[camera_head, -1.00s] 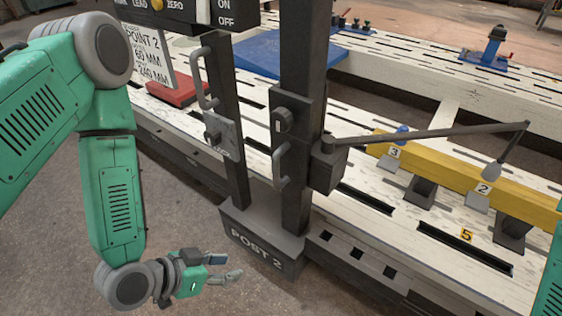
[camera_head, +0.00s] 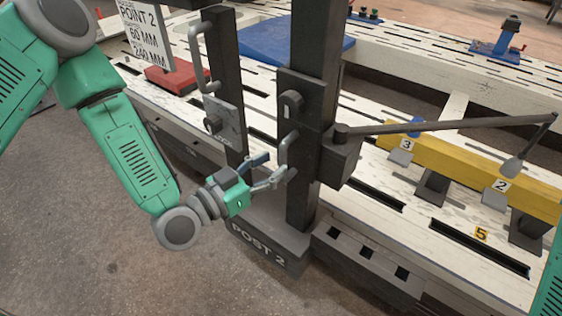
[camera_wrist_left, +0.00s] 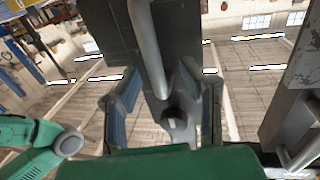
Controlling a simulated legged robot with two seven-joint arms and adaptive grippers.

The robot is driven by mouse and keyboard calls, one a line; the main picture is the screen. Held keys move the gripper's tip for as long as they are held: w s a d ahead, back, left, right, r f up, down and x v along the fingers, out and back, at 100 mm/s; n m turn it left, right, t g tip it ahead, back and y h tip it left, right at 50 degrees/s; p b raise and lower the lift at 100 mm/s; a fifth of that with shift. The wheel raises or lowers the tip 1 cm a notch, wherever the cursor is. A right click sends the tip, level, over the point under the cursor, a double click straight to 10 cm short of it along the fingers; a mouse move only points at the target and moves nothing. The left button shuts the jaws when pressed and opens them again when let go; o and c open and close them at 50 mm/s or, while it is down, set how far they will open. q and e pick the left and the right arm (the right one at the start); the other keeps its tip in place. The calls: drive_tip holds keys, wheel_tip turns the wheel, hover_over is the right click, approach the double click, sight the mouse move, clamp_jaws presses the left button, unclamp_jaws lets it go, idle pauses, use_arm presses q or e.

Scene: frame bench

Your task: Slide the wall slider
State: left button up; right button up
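My left gripper (camera_head: 271,171) is at the lower part of this handle. In the left wrist view, my left gripper (camera_wrist_left: 163,105) is open, one finger on each side. The handle (camera_wrist_left: 147,45) runs down between the fingers, with a gap visible on both sides. The knob (camera_wrist_left: 172,121) shows beyond it. My right gripper is not in view.
The second upright (camera_head: 226,90) stands close to the left, with its own handle (camera_head: 196,58) and plate (camera_head: 226,122). An arm with a hanging tip (camera_head: 445,126) reaches right over the bench and yellow beam (camera_head: 455,172). The floor at the front left is clear.

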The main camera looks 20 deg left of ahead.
sight(280, 162)
use_arm(q)
drive_tip(key=x, duration=0.2)
drive_tip(key=shift+w+d, duration=0.25)
drive_tip(key=shift+d, duration=0.1)
drive_tip(key=shift+w+d+r, duration=0.1)
drive_tip(key=shift+d, duration=0.3)
drive_tip(key=shift+a, duration=0.25)
drive_tip(key=c, duration=0.8)
drive_tip(key=shift+a, duration=0.1)
clamp_jaws()
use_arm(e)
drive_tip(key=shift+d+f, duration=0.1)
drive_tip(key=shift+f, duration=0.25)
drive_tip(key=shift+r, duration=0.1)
